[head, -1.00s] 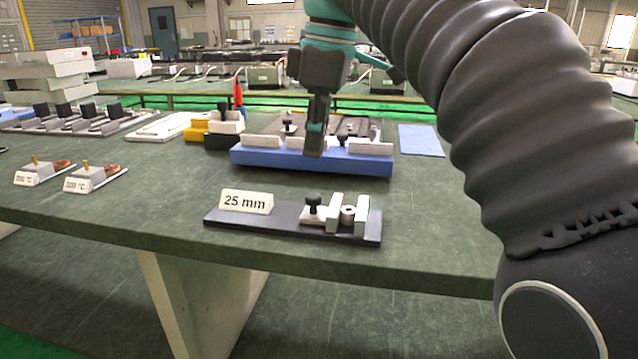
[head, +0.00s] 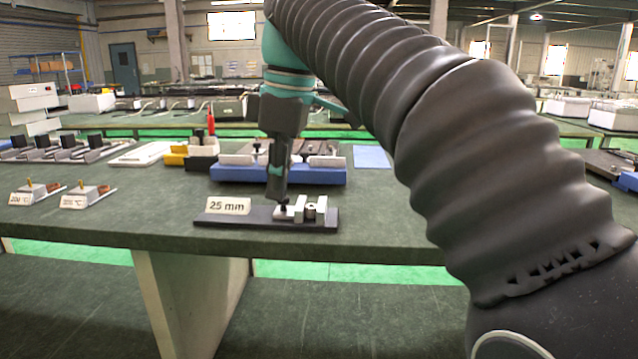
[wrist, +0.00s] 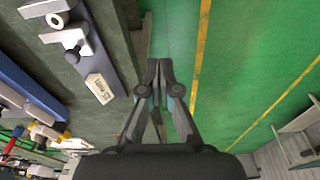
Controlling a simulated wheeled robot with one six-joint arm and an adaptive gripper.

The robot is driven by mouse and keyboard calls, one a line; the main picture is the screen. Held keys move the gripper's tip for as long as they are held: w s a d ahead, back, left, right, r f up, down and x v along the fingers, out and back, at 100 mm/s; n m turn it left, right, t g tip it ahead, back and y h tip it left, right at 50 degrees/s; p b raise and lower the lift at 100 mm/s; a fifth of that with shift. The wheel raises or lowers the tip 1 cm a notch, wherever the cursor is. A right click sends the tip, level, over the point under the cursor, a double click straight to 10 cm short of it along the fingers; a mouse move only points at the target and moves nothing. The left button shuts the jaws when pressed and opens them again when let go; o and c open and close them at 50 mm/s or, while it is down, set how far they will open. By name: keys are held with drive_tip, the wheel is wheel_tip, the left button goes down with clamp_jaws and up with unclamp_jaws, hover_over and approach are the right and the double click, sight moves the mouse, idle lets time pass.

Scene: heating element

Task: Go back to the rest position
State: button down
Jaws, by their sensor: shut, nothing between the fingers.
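My gripper (head: 275,198) hangs from the arm with its fingers pointing down. In the head view it overlaps the blue tray (head: 222,174) and reaches to the small clamp fixture on the dark plate (head: 325,228). In the wrist view the gripper (wrist: 158,66) has its fingertips together with nothing between them. They appear beside the table edge, with green floor behind. The plate with the "25 mm" sign (head: 228,206) lies to the fingers' left there, apart from them. The sign also shows in the wrist view (wrist: 100,88).
The green-grey table (head: 130,220) carries two small temperature-labelled blocks (head: 88,197) at left. A row of black-knobbed fixtures (head: 62,153), a yellow and black block (head: 190,157) and a blue sheet (head: 371,157) stand behind. The table's front right is bare. Green floor (wrist: 250,100) lies beyond the edge.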

drive_tip(key=s+d+f+m+t, duration=0.1)
drive_tip(key=s+d+f+m, duration=0.4)
drive_tip(key=d+f, duration=0.2)
drive_tip(key=s+d+f+m+t+h, duration=0.1)
drive_tip(key=s+d+f+m, duration=0.4)
drive_tip(key=f, duration=0.5)
drive_tip(key=s+d+f+m+t, duration=0.3)
drive_tip(key=s+d+f+m, duration=0.2)
drive_tip(key=d+f, duration=0.4)
drive_tip(key=shift+d+f+m+h, duration=0.3)
drive_tip(key=shift+f+m+h, duration=0.1)
drive_tip(key=shift+m, duration=0.2)
idle(0.6)
